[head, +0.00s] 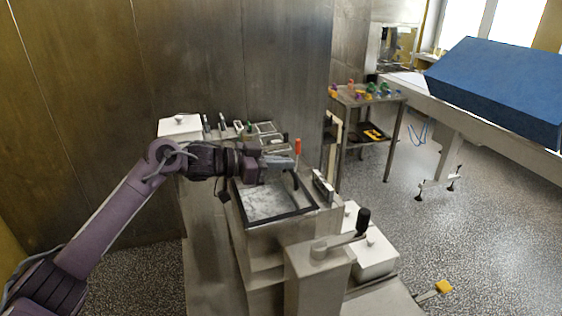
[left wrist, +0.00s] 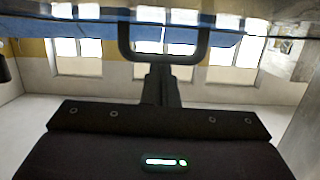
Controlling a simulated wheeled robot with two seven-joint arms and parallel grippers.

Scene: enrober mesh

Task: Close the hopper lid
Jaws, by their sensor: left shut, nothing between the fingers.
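The hopper is the steel box in the middle of the head view. Its top shows a dark rectangular frame around a mottled grey surface (head: 270,203). I cannot tell whether that surface is a clear lid or the hopper's inside, nor how far open the lid stands. My left gripper (head: 292,162) is shut and empty above the frame's far right part. A dark curved handle (head: 296,182) shows just below its fingertips. In the left wrist view, a black U-shaped handle (left wrist: 165,57) lies at the tips of my shut fingers (left wrist: 160,85); contact is unclear. My right gripper is out of view.
A red-tipped lever (head: 298,147) stands just beyond my left gripper. A black-knobbed crank (head: 362,220) rises at the machine's front right, beside a white box (head: 372,258). A side table (head: 368,100) with colored pieces and a blue-covered conveyor (head: 500,90) stand at right.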

